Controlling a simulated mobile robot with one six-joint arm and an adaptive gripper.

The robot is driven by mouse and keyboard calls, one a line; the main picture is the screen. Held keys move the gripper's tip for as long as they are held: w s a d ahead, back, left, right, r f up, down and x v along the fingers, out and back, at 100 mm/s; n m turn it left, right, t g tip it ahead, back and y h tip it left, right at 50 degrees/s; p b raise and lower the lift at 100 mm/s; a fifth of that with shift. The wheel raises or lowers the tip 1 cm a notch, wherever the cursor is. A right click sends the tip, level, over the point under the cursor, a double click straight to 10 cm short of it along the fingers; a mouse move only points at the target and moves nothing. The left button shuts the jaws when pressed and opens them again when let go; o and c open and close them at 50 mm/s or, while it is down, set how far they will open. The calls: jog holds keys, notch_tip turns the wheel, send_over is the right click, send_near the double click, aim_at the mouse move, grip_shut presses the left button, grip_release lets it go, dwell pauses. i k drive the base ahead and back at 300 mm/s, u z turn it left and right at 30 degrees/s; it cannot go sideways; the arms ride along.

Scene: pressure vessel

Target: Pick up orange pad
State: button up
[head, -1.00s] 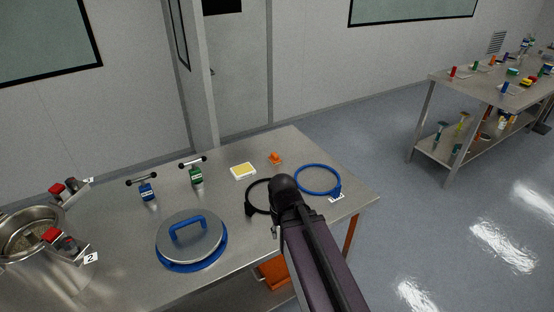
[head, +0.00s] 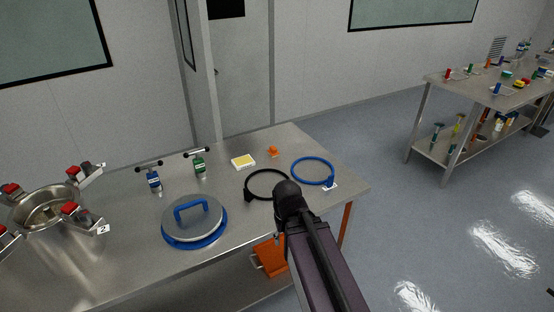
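A small orange pad (head: 273,151) with a raised knob lies near the back edge of the steel table, in the head view. A larger orange item with a handle (head: 270,257) is below the tabletop, partly hidden by my arm. I cannot tell its exact shape. My dark arm reaches up from the bottom of the picture, its rounded black joint in front of the table's right part. My gripper does not show.
A black ring (head: 266,198), a blue ring (head: 313,184) and a white-and-yellow pad (head: 243,161) lie near the orange pad. A blue-rimmed lid (head: 193,243), two bottles and an open steel vessel (head: 49,215) stand further left. Another table (head: 425,76) is at right.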

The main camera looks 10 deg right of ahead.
aim_at(272, 152)
jog(key=k, duration=0.95)
jog(key=z, duration=0.45)
jog(key=i, duration=2.4)
jog(key=u, duration=0.6)
